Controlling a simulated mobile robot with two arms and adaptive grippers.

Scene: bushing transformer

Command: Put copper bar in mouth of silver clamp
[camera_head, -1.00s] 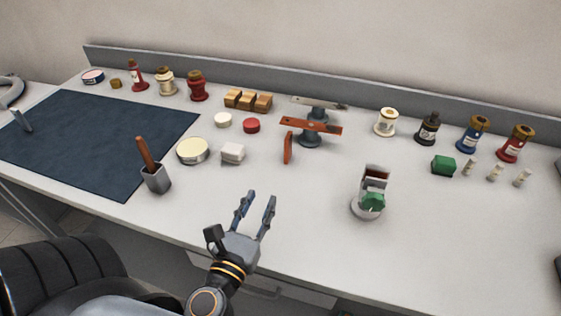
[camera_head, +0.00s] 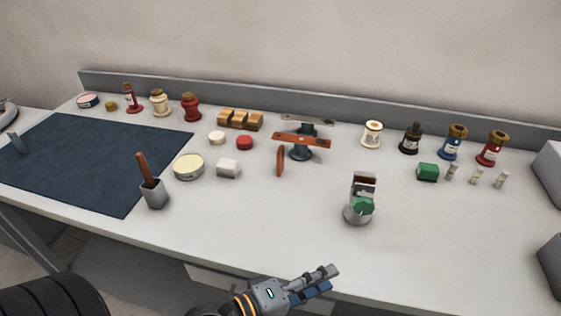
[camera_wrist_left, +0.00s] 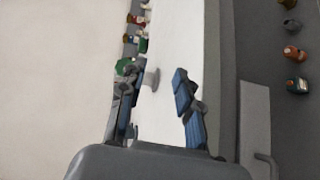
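The silver clamp (camera_head: 357,214) stands upright at the right centre of the table, with a green knob on its front. Its upright jaws (camera_head: 364,184) show dark brown faces. A small copper-coloured bar (camera_head: 281,160) stands on edge left of the clamp, by a dark stand. A longer copper-coloured bar (camera_head: 302,141) lies across that stand's top. My left gripper (camera_head: 322,282) is at the table's front edge, below and left of the clamp, touching neither. Its fingers are apart and empty in the left wrist view (camera_wrist_left: 155,105). My right gripper is out of view.
A grey bar (camera_head: 307,119) lies behind the stand. Bottles and spools (camera_head: 411,139) line the back right, with a green block (camera_head: 428,172). A cup with a brown-handled tool (camera_head: 154,194) stands at left. The front middle of the table is clear.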

